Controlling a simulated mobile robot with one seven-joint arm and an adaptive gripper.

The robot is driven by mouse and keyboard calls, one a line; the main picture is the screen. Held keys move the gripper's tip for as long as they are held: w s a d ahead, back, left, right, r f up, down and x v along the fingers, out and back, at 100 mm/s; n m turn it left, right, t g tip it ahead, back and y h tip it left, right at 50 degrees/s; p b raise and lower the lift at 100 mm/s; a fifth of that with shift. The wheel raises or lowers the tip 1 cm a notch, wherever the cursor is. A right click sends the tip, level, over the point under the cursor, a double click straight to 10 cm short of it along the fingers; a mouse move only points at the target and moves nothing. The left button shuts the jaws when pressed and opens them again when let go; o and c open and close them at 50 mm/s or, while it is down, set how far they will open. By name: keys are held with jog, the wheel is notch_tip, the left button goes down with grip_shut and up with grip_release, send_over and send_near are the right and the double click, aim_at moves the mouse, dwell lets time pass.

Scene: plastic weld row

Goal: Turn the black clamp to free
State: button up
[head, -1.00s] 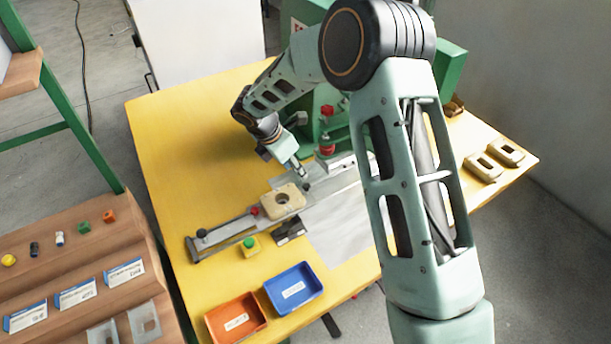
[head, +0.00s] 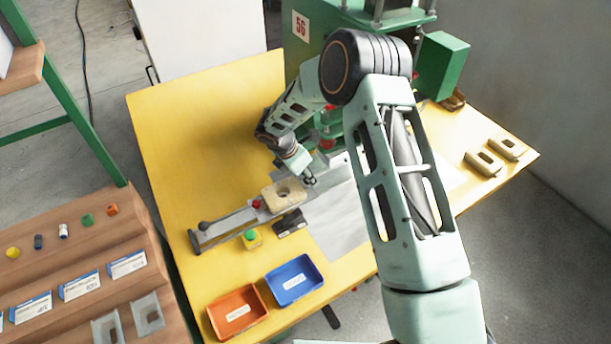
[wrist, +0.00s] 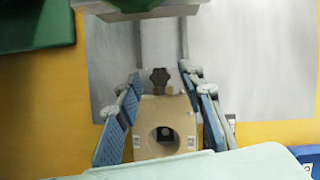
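A black star-shaped clamp knob (wrist: 160,77) shows in the wrist view, just beyond a tan block with a round hole (wrist: 163,138). The same block (head: 283,194) sits on the metal rail fixture in the head view; there my gripper mostly hides the black knob. My gripper (head: 309,180) is low over the fixture, at the right end of the block. In the wrist view my two blue-padded fingers (wrist: 162,105) stand wide apart with nothing held between them. I cannot tell whether they touch anything.
A red knob (head: 256,204) stands left of the block, and a black ball knob (head: 203,226) is at the rail's far left. A green button (head: 250,236), an orange tray (head: 238,313) and a blue tray (head: 294,280) are in front. The green press (head: 315,50) rises behind.

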grip_shut()
jog(key=shift+w+a+f+m+g+h+b, duration=0.15)
jog(key=shift+m+g+h+b, duration=0.15)
jog(key=shift+m+b, duration=0.7)
jog(key=m+g+b, duration=0.1)
jog(key=m+b, duration=0.1)
jog(key=m, duration=0.1)
jog(key=shift+w+m+h, duration=0.1)
jog(key=shift+m+h, duration=0.2)
jog(key=shift+w+m+g+b, duration=0.1)
jog(key=shift+m+g+b, duration=0.5)
jog(key=shift+m, duration=0.55)
jog(key=shift+m+g+b, duration=0.4)
jog(key=shift+m+b, duration=0.25)
jog(key=shift+m, duration=0.5)
